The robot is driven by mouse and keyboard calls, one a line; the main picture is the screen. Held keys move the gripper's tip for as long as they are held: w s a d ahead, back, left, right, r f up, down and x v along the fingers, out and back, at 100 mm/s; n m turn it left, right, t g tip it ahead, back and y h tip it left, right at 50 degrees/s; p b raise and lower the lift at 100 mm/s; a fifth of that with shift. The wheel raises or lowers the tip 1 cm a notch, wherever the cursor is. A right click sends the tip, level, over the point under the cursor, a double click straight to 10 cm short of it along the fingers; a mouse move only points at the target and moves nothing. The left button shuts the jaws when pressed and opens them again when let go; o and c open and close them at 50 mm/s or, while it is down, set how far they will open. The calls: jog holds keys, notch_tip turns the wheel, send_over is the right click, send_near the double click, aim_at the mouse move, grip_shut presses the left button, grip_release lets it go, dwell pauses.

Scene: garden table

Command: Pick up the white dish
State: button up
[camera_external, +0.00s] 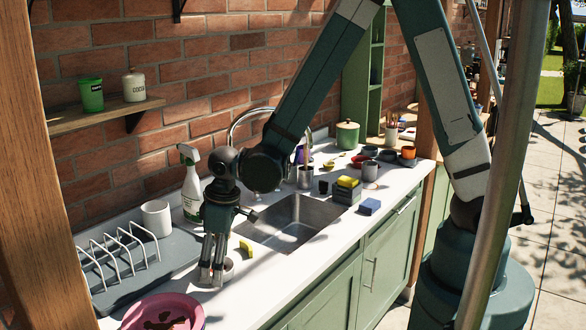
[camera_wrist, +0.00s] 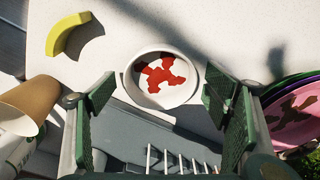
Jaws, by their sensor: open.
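The white dish (camera_wrist: 130,84) is round, with a pale rim and red patches inside. It lies on the white counter in the middle of the wrist view. In the external view the dish (camera_external: 229,268) is partly hidden behind my fingers. My gripper (camera_external: 212,277) points down at it, with its fingertips low, close to the dish. In the wrist view my gripper (camera_wrist: 160,92) is open, with one green-padded finger on each side of the dish and nothing held. I cannot tell whether the fingers touch the rim.
A yellow curved piece (camera_external: 246,248) lies near the sink (camera_external: 292,226). A pink plate (camera_external: 164,312) sits at the counter's front left. A grey mat with a wire rack (camera_external: 121,252), a white mug (camera_external: 157,218) and a spray bottle (camera_external: 191,184) stand left and behind.

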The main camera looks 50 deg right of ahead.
jog(key=c, duration=1)
jog(key=shift+c, duration=0.2)
jog(key=shift+r, duration=0.1)
notch_tip(320, 180, up, 10)
dwell(0.3)
dwell(0.5)
